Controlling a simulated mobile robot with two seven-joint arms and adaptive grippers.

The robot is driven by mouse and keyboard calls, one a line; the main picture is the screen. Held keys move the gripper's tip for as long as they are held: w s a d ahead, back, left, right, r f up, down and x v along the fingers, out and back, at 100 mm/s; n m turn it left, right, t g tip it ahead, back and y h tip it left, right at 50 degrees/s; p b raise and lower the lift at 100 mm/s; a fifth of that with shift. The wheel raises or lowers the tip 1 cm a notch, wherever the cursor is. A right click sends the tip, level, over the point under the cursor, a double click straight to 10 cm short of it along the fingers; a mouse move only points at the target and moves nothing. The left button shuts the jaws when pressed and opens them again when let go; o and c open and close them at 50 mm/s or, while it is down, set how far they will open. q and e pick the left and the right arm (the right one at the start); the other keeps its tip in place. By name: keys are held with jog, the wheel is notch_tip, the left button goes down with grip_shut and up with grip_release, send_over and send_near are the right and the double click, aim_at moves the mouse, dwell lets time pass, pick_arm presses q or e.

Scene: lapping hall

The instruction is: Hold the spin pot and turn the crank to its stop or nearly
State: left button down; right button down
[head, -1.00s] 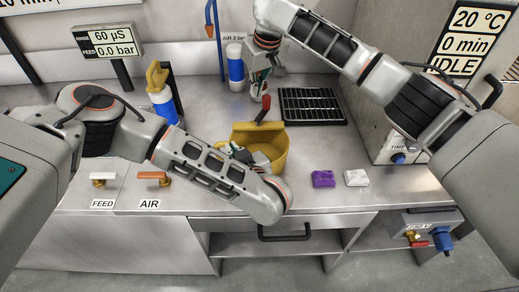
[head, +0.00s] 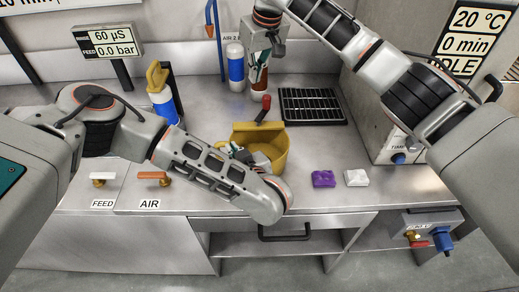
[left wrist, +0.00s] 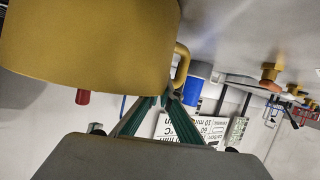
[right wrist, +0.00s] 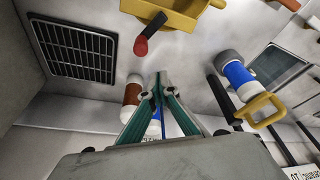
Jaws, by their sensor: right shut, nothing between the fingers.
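The yellow spin pot (head: 279,158) stands on the steel bench. Its crank (head: 265,108) rises at the back rim with a red knob, which also shows in the right wrist view (right wrist: 141,46). My left gripper (head: 232,149) is at the pot's left side. In the left wrist view its fingers (left wrist: 167,92) close at the lower part of the pot's loop handle (left wrist: 183,66); the exact contact is partly hidden. My right gripper (head: 255,70) is shut and empty, behind the crank and apart from it. Its fingertips (right wrist: 160,82) meet in the right wrist view.
A white-and-brown bottle (right wrist: 131,92) and a blue-and-white bottle (head: 235,66) stand near my right gripper. A black grate (head: 312,106) lies right of the pot. A purple block (head: 323,179) and white block (head: 356,178) lie in front.

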notch_tip(320, 180, down, 8)
dwell(0.8)
jog(key=shift+d+f, duration=0.1)
jog(key=shift+d, duration=0.1)
dwell(1.1)
jog(key=shift+d, duration=0.4)
notch_tip(320, 180, up, 7)
dwell(0.7)
jog(key=shift+a, duration=0.1)
